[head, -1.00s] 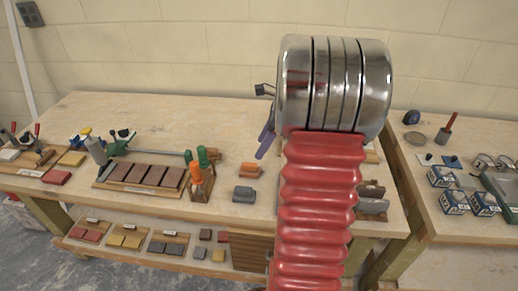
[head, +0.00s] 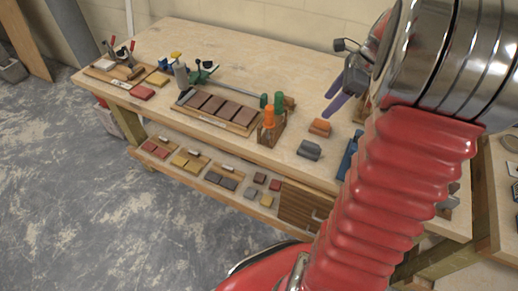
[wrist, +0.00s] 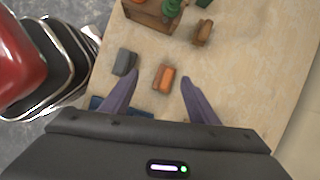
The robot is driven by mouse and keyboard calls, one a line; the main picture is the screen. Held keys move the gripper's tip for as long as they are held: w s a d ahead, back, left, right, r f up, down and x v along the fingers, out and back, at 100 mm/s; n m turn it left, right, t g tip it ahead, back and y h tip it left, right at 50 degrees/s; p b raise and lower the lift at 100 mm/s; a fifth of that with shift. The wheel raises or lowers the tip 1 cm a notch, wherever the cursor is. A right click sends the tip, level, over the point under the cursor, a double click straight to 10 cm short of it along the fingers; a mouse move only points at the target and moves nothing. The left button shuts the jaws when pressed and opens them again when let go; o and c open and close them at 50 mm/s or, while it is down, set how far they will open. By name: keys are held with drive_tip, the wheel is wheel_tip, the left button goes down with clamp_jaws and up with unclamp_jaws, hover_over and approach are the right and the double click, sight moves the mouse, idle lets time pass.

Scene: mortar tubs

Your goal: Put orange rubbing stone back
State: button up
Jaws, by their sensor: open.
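The orange rubbing stone (head: 320,127), an orange block with a brownish side, lies on the bench top behind a similar grey block (head: 309,150). In the wrist view the orange stone (wrist: 168,78) lies between the fingertips, with the grey block (wrist: 124,62) to its left. My gripper (head: 331,104) has two purple fingers spread apart with nothing between them. It hangs above the bench near the orange stone; the exact height is hard to judge. In the wrist view my gripper (wrist: 160,77) points toward the stone.
A wooden holder (head: 271,132) with orange and green handles stands left of the stones. A blue object (head: 348,157) lies at right, partly hidden by my arm. A tray of brown blocks (head: 222,111) is farther left. The lower shelf (head: 190,180) carries labelled boards with coloured blocks.

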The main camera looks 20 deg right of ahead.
drive_tip(key=s+a+r+n+h, duration=0.1)
drive_tip(key=s+a+r+n, duration=0.15)
drive_tip(key=a+n, duration=0.5)
drive_tip(key=s+a+r+n+h, duration=0.1)
drive_tip(key=a+r+n, duration=0.3)
drive_tip(key=a, duration=0.6)
drive_tip(key=s+a+n+t, duration=0.2)
drive_tip(key=s+a+n, duration=0.7)
drive_tip(key=a+n, duration=0.4)
drive_tip(key=shift+s+a+n, duration=0.15)
drive_tip(key=shift+s+n, duration=0.25)
drive_tip(key=shift+n, duration=0.25)
